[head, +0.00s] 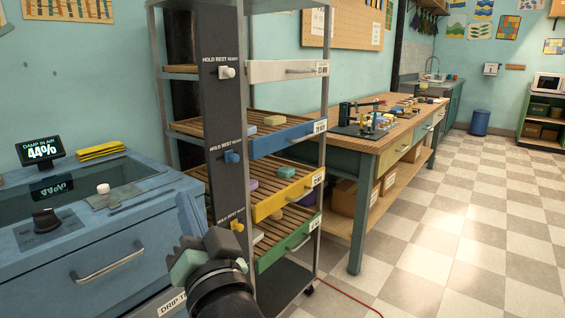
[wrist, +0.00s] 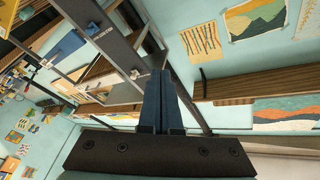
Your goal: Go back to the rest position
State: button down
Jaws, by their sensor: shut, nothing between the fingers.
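My gripper (wrist: 160,75) is shut, its two blue fingers together with nothing between them. In the head view my gripper (head: 185,202) is raised at the bottom centre, in front of the slatted rack (head: 201,120) and by the right end of the blue cabinet (head: 60,270). The wrist view is tilted and looks past the fingers at the rack's posts and the wall. I cannot tell whether the gripper touches anything.
The rack holds soap bars on shelves with blue (head: 290,137), yellow (head: 290,197) and green (head: 290,243) fronts. A wooden workbench (head: 392,143) stands behind it to the right. A red cable (head: 350,297) lies on the floor. The checkered floor (head: 480,240) at right is clear.

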jog(key=s+d+r+t+h, duration=0.3)
jog(key=s+d+r, duration=0.25)
jog(key=r, duration=0.25)
jog(key=s+d+r+n+t+h, duration=0.1)
jog(key=s+d+r+t+h, duration=0.3)
jog(key=s+r, duration=0.3)
jog(key=s+d+r+t+h, duration=0.3)
jog(key=s+d+r, duration=0.15)
jog(key=r, duration=0.45)
notch_tip(320, 180, up, 27)
jog(key=w+p, duration=0.1)
jog(key=p, duration=2.7)
jog(key=shift+w+a+g, duration=0.25)
jog(key=shift+w+g, duration=0.05)
jog(key=shift+r, duration=0.1)
